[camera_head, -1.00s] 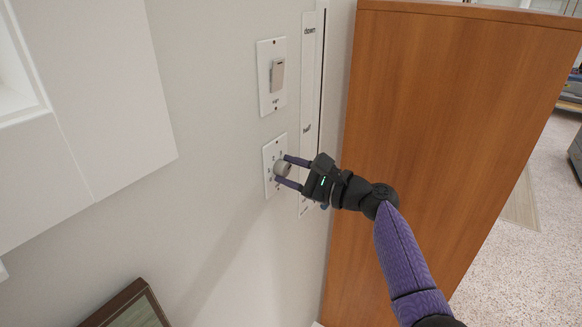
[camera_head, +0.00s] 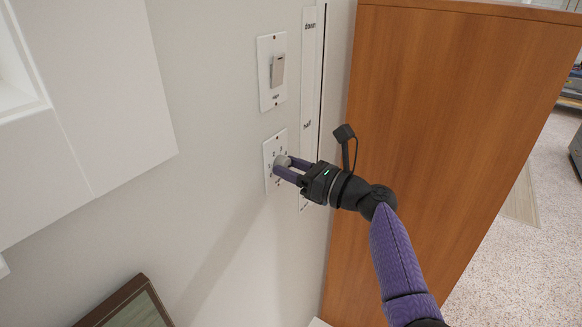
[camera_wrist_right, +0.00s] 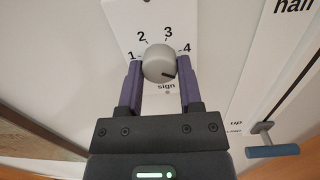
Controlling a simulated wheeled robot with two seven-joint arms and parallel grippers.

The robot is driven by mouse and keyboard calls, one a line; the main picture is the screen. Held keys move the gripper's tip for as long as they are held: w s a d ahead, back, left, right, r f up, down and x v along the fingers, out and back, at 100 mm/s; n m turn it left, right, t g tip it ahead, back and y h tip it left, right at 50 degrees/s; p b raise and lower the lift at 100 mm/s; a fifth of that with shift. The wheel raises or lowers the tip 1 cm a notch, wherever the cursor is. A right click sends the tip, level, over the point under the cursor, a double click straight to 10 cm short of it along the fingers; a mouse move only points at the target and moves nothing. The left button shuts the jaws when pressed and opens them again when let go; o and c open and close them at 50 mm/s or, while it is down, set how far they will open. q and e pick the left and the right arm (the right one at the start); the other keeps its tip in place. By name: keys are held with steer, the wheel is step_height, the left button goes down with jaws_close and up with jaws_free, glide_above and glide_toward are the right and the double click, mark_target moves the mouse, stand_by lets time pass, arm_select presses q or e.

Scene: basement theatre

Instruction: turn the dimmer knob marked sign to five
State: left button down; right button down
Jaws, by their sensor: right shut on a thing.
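The round grey dimmer knob (camera_head: 282,162) sits on a white wall plate (camera_head: 270,180), and it also shows in the right wrist view (camera_wrist_right: 158,64). That view shows the numbers 1 to 4 around it and the word "sign" below. A short dark mark on the knob's face points to the lower right, below the 4. A 5 is not visible; my finger covers part of the plate there. My right gripper (camera_head: 282,168) is shut on the knob, one purple finger on each side. My left gripper is not in view.
A switch plate (camera_head: 272,72) is above the knob plate. Just right is a tall white strip (camera_head: 309,95) marked "down" and "half", with a blue-handled lever (camera_wrist_right: 272,151) near "up". A wooden panel (camera_head: 435,130) stands close on the right. A framed picture (camera_head: 128,305) is lower left.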

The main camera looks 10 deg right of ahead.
steer(key=shift+f+m, duration=0.15)
steer(key=shift+m, duration=0.35)
steer(key=shift+c, duration=1.3)
jaws_free()
steer(key=b+v, duration=0.2)
steer(key=v, duration=0.8)
